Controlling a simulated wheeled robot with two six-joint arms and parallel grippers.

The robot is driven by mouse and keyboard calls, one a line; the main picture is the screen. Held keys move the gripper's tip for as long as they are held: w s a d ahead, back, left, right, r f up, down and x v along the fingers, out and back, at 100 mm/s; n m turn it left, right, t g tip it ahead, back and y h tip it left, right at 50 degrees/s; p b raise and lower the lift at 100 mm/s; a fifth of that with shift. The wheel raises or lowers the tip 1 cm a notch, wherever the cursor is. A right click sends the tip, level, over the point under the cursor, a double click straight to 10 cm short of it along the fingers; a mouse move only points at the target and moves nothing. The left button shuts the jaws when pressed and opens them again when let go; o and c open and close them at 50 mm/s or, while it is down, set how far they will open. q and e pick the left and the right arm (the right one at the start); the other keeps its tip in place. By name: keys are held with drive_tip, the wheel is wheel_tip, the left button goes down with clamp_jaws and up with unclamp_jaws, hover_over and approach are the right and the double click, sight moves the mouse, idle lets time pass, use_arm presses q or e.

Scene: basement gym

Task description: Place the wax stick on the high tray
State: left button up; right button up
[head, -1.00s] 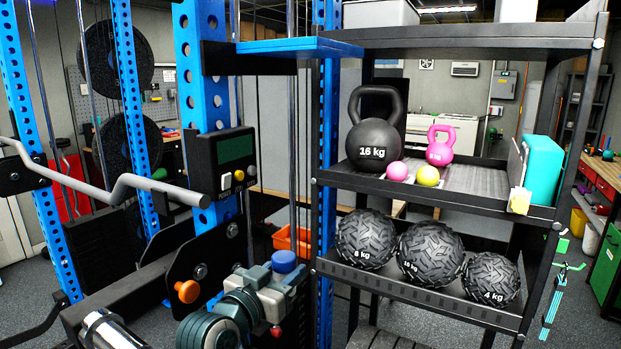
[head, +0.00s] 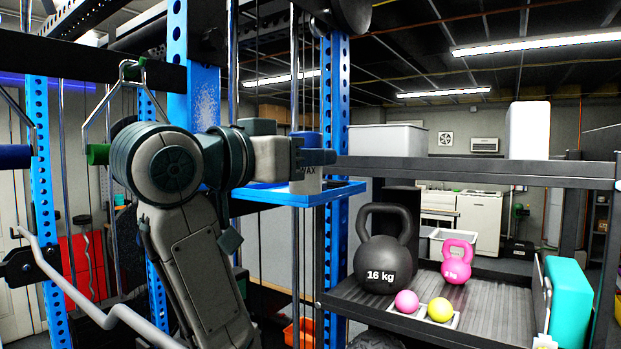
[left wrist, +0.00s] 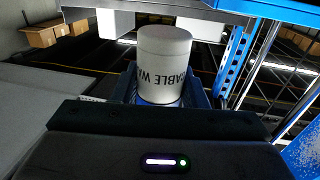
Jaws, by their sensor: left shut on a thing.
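The wax stick (head: 306,185) is a white cylinder with a blue cap and a dark "WAX" label. My left gripper (head: 318,157) is shut on it from the left and hides part of its middle. The wax stick is upright over the blue high tray (head: 342,191), which is fixed by the rack's blue upright. I cannot tell whether its base touches the tray. In the left wrist view the wax stick (left wrist: 163,68) stands between the fingers, its label facing the camera. My right gripper is not in view.
A blue upright (head: 335,90) stands right behind the tray. To the right is a black shelf with a white bin (head: 387,139) on top. A 16 kg kettlebell (head: 382,262), a pink kettlebell (head: 458,266) and two small balls are on the shelf below. Cables hang near the arm.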

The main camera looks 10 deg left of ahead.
use_arm(q)
drive_tip(key=shift+s+r, duration=0.2)
drive_tip(key=shift+r, duration=0.3)
drive_tip(key=shift+s+r, duration=0.2)
drive_tip(key=shift+r, duration=0.45)
hover_over(289, 202)
drive_tip(key=w, duration=0.3)
drive_tip(key=shift+s+f+p, duration=0.25)
drive_tip(key=shift+f+p, duration=0.2)
drive_tip(key=shift+f, duration=0.25)
drive_tip(key=shift+w+a, duration=0.25)
drive_tip(key=shift+w, duration=0.4)
drive_tip(key=f+b, duration=0.1)
drive_tip(key=f, duration=0.1)
drive_tip(key=f+b, duration=0.1)
drive_tip(key=shift+w+a+f+b, duration=0.2)
drive_tip(key=shift+w+f+b, duration=0.2)
drive_tip(key=shift+r, duration=0.1)
drive_tip(key=o, duration=1)
